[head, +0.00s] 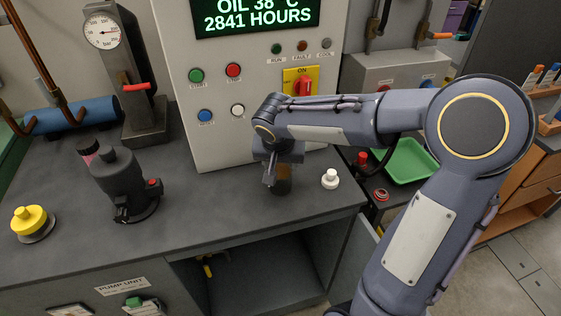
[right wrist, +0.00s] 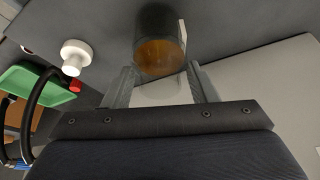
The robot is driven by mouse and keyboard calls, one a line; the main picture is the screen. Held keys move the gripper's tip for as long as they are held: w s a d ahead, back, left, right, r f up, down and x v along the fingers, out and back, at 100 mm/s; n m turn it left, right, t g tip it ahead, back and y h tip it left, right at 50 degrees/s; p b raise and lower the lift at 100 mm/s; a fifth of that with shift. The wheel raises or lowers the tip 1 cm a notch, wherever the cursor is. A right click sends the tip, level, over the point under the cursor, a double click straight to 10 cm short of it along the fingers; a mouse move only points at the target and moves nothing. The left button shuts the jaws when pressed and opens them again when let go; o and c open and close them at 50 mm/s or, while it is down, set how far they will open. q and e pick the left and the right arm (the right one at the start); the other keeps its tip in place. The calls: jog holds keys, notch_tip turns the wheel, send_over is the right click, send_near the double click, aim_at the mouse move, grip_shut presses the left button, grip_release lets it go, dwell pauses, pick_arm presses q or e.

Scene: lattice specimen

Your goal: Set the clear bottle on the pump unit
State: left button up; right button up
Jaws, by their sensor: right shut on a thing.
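My right gripper (head: 272,176) reaches down over the front right part of the pump unit's dark top. It is shut on the clear bottle (head: 283,184), a see-through cylinder with amber contents. In the right wrist view, the bottle (right wrist: 160,50) shows at the ends of the two fingers (right wrist: 163,85). The gripper hides part of it in the head view. I cannot tell whether its base touches the top. The pump unit (head: 225,215) is a grey bench with a "PUMP UNIT" label on its front. My left gripper is not in view.
A white knob (head: 330,179) stands just right of the bottle. A black pump (head: 125,185) and a yellow knob (head: 32,222) stand at the left. The control panel (head: 215,140) rises behind. A green tray (head: 408,160) lies right, past the bench edge. The top left of the bottle is clear.

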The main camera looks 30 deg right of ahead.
jog(key=shift+f, duration=0.15)
jog(key=o, duration=1.5)
jog(key=shift+r, duration=0.35)
jog(key=v, duration=1.1)
jog(key=s+a+f+n+y, duration=0.1)
jog(key=s+f+n+y, duration=0.1)
jog(key=s, duration=0.4)
jog(key=s+a+f+n+t+y, duration=0.1)
jog(key=s+a+f+y, duration=0.1)
jog(key=s, duration=0.4)
jog(key=s+a+f+n+t+y, duration=0.1)
jog(key=s+a+f+n+y, duration=0.1)
jog(key=s+f, duration=0.2)
jog(key=shift+s+a+f+n, duration=0.1)
jog(key=shift+s+n, duration=0.05)
jog(key=shift+s, duration=0.55)
jog(key=shift+s+f+n, duration=0.1)
jog(key=shift+s+n, duration=0.05)
jog(key=shift+s, duration=0.5)
